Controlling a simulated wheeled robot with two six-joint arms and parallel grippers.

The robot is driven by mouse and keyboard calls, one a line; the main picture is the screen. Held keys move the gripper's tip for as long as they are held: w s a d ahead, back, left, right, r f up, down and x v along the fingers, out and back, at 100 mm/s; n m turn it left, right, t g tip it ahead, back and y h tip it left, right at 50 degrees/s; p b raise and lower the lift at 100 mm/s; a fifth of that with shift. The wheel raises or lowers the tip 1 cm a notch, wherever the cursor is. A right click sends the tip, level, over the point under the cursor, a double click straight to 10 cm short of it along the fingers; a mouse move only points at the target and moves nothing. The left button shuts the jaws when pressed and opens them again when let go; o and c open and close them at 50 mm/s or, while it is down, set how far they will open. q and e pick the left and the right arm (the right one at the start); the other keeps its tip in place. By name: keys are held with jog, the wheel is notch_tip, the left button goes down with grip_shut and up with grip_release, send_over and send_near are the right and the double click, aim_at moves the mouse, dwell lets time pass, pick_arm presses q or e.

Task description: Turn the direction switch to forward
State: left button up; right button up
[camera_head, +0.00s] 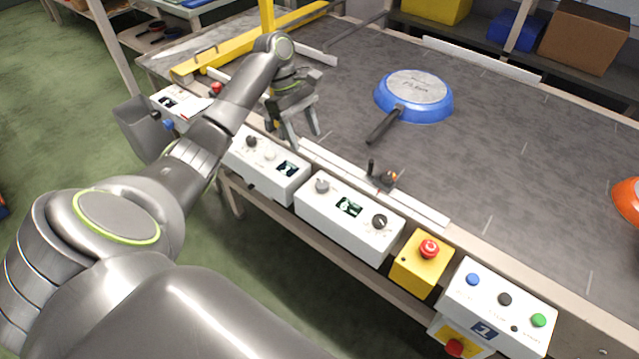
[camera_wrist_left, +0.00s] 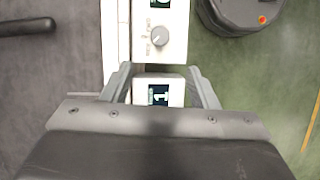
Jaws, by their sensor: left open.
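Two white control boxes stand along the belt's near edge. The left box (camera_head: 263,176) has a black knob (camera_head: 251,142), a pale knob (camera_head: 270,155) and a small display (camera_head: 287,168). The middle box (camera_head: 335,231) has a grey knob (camera_head: 321,186), a display (camera_head: 349,207) and a black knob (camera_head: 380,222). My left gripper (camera_head: 307,138) is open and empty above the left box's display end. In the left wrist view its fingers (camera_wrist_left: 162,80) frame a display, with a grey knob (camera_wrist_left: 160,36) beyond.
A blue pan (camera_head: 414,97) lies upside down on the dark belt (camera_head: 520,160). A small black sensor (camera_head: 383,177) stands by the white rail (camera_head: 420,206). A yellow emergency-stop box (camera_head: 418,265) and a button box (camera_head: 497,310) stand to the right. An orange pan (camera_head: 628,202) shows at the right edge.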

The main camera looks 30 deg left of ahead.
aim_at(323, 183)
pick_arm(q)
jog(key=b+x, duration=0.1)
jog(key=x, duration=1.2)
jog(key=shift+f, duration=0.25)
pick_arm(e)
notch_tip(323, 183, down, 2)
jog(key=shift+s+a+f, duration=0.1)
jog(key=shift+s+a, duration=0.05)
